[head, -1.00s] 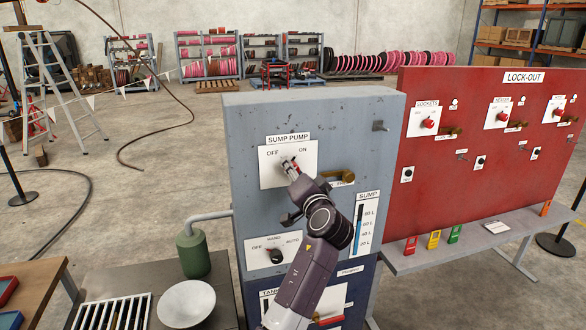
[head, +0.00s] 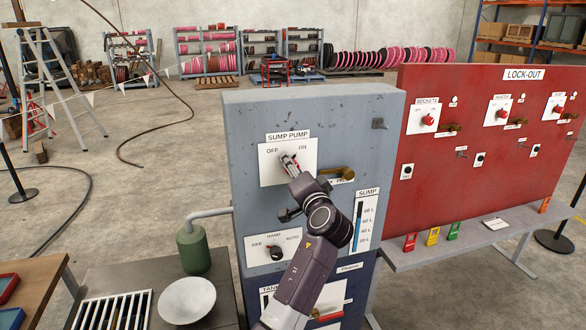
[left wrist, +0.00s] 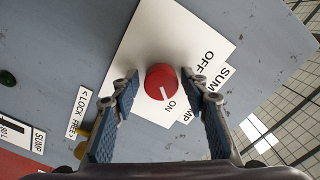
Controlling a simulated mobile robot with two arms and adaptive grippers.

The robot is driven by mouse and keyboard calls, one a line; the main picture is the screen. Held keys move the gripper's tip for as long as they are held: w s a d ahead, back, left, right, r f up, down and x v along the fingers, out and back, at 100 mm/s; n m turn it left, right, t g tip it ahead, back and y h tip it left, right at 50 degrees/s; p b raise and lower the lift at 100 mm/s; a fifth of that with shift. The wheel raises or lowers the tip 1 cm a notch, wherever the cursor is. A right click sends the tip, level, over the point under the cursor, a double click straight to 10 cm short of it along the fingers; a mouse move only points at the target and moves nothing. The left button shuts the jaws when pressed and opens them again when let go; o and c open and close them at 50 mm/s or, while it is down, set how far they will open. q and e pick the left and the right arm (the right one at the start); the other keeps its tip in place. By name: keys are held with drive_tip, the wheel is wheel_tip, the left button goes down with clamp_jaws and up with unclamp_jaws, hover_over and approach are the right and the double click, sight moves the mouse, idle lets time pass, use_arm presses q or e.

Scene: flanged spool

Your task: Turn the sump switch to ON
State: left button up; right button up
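The sump switch is a round red knob (left wrist: 162,82) on a white plate (left wrist: 140,50), on the grey panel. In the left wrist view, the knob's white mark points toward the ON label; OFF lies away from it. In the head view, the SUMP PUMP plate (head: 273,172) shows, with my gripper covering most of the knob. My left gripper (head: 289,162) is at the knob. In the left wrist view, its two blue-padded fingers (left wrist: 163,88) stand on either side of the knob, with gaps between pads and knob. My right gripper is not in view.
A brass lever (head: 340,174) sits just right of the plate. Below are a HAND/AUTO selector (head: 275,253) and a SUMP level gauge (head: 358,228). A red LOCK-OUT board (head: 470,150) stands to the right. A green canister (head: 193,250) and a pale bowl (head: 186,302) are at lower left.

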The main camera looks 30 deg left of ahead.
use_arm(q)
drive_tip(key=shift+d, duration=0.1)
drive_tip(key=v, duration=1.1)
drive_tip(key=shift+s+d, duration=0.25)
drive_tip(key=shift+s, duration=0.1)
